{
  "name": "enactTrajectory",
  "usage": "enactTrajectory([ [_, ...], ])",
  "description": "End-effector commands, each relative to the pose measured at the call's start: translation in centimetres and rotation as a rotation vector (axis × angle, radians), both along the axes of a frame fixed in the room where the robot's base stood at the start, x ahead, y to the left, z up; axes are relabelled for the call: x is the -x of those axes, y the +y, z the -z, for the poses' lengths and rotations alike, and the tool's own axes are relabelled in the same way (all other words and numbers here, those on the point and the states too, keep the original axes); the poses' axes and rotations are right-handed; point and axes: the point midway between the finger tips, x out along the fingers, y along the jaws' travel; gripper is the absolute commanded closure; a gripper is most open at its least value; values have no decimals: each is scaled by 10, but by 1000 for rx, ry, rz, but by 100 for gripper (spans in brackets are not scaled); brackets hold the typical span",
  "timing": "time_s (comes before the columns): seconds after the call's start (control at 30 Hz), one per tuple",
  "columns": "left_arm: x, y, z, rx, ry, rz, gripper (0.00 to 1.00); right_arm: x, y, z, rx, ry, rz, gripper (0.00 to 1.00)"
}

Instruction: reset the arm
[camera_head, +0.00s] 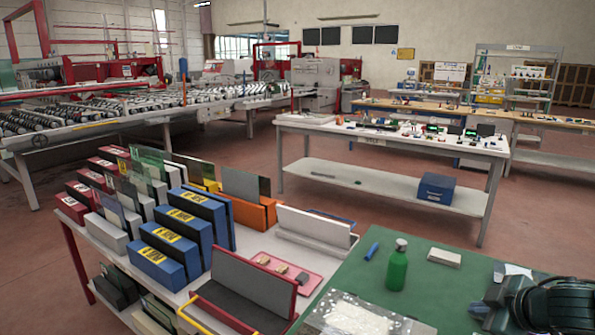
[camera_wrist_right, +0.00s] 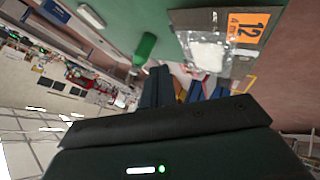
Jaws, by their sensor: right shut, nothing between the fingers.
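My right gripper (camera_head: 481,310) is at the lower right of the head view, over the green table top (camera_head: 335,275). Its dark fingers also show in the right wrist view (camera_wrist_right: 157,80), closed together with nothing between them. It is to the right of a green bottle (camera_head: 397,268), apart from it. The bottle also shows in the wrist view (camera_wrist_right: 145,48). My left arm and gripper are not in the head view.
A whitish block (camera_head: 444,258), a blue item (camera_head: 371,251) and a clear bag (camera_head: 360,315) lie on the green top. A rack with blue boxes (camera_head: 157,262) stands left. A white workbench (camera_head: 390,180) stands behind. Red floor lies between.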

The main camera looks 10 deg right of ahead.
Motion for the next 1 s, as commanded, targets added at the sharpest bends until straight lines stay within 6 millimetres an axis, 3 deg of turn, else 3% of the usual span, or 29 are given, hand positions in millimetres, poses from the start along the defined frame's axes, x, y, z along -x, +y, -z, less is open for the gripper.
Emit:
enactTrajectory([
  [0.03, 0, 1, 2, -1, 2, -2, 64, 8, 0, 16, -33, 9, 13, 100],
  [0.27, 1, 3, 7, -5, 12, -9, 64, 36, 9, 67, -131, 14, 36, 100],
  [0.47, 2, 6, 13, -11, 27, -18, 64, 72, 37, 127, -249, 19, 74, 100],
  [0.7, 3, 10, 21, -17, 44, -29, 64, 117, 97, 188, -389, 15, 135, 100],
  [1.0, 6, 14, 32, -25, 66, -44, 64, 157, 201, 226, -552, -3, 233, 100],
])
